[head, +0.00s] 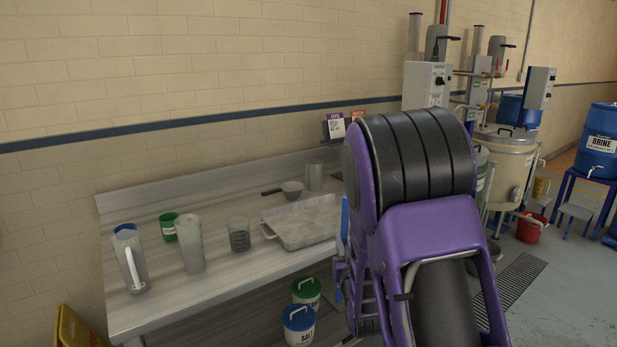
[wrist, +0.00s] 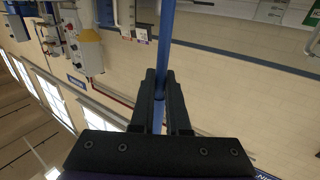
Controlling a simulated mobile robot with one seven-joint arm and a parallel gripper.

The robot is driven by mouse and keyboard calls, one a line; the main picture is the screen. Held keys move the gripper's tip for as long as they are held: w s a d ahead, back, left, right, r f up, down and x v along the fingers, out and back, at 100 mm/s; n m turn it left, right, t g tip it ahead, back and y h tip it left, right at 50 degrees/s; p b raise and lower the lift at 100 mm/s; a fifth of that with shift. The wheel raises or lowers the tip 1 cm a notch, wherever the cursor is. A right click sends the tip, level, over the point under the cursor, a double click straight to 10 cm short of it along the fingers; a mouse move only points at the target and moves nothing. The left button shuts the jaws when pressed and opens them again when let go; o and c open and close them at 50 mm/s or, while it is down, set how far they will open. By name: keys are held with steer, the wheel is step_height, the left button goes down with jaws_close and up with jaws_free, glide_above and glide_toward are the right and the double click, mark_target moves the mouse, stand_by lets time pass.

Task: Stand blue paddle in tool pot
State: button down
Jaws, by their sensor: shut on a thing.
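My gripper (wrist: 161,78) is shut on the blue paddle (wrist: 166,35), seen in the wrist view as a blue shaft between the fingers. In the head view a thin blue strip of the paddle (head: 344,218) shows at the left edge of my purple arm, in front of the bench. The rest of the paddle and the fingers are hidden there. A plain grey upright cylinder (head: 314,176) stands at the back of the bench and looks like the tool pot. I cannot be sure of that.
The steel bench (head: 165,305) holds a shallow tray (head: 303,223), a scoop (head: 291,188), a small beaker (head: 239,236), a tall jug (head: 190,246), a green tub (head: 168,227) and a white-handled jug (head: 130,259). Lidded tubs (head: 299,325) stand below. My arm hides the bench's right end.

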steer(key=s+f, duration=0.3)
steer(key=f, duration=0.3)
steer(key=s+f, duration=0.3)
steer(key=f, duration=0.4)
steer(key=shift+s, duration=0.3)
